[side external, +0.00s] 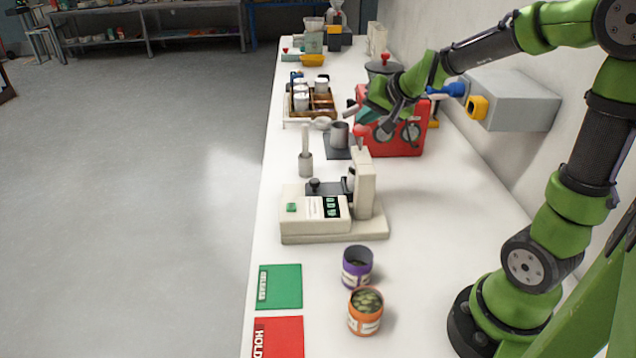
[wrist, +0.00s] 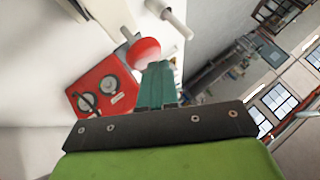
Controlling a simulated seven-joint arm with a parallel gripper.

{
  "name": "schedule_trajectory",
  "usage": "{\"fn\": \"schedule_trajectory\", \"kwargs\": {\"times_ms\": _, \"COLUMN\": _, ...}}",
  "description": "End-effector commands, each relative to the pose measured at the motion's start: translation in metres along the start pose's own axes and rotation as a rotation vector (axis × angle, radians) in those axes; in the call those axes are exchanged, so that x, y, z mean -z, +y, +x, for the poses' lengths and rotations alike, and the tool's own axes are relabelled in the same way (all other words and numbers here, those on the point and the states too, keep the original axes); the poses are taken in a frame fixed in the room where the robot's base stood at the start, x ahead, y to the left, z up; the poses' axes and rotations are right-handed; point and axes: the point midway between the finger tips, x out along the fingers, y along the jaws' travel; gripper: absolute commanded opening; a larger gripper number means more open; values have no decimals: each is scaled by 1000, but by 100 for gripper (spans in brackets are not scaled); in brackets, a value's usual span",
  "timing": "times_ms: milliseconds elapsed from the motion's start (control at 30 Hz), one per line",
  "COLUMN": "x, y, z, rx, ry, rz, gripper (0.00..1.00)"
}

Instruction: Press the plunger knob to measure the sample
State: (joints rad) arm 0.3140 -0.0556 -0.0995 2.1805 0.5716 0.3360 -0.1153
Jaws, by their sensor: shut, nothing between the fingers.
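The plunger knob (side external: 360,130) is a red ball above the upright column of the beige measuring instrument (side external: 366,180). In the wrist view the red knob (wrist: 143,52) is large and close, beside the fingertips. My gripper (side external: 364,118) is shut, with its fingers just above or beside the knob in the side view. Its teal fingers are together in the wrist view (wrist: 158,66). I cannot tell whether they touch the knob. The instrument's low base carries a small green display (side external: 331,207) and a green button (side external: 292,207).
A red machine with two dials (side external: 405,138) stands close behind the gripper. A grey metal cup (side external: 340,135) and a pale pestle-like tool (side external: 305,150) are nearby. Purple (side external: 357,267) and orange (side external: 365,311) cans and green (side external: 282,287) and red (side external: 279,338) cards lie in front.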

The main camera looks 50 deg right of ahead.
Motion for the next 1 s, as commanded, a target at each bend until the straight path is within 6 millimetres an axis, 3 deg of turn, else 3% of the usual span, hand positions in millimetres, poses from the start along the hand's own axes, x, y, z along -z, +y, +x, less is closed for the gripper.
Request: {"fn": "schedule_trajectory", "kwargs": {"times_ms": 1000, "x": -7, "y": 7, "z": 9, "rx": -1, "ry": -1, "rz": 1, "gripper": 0}}
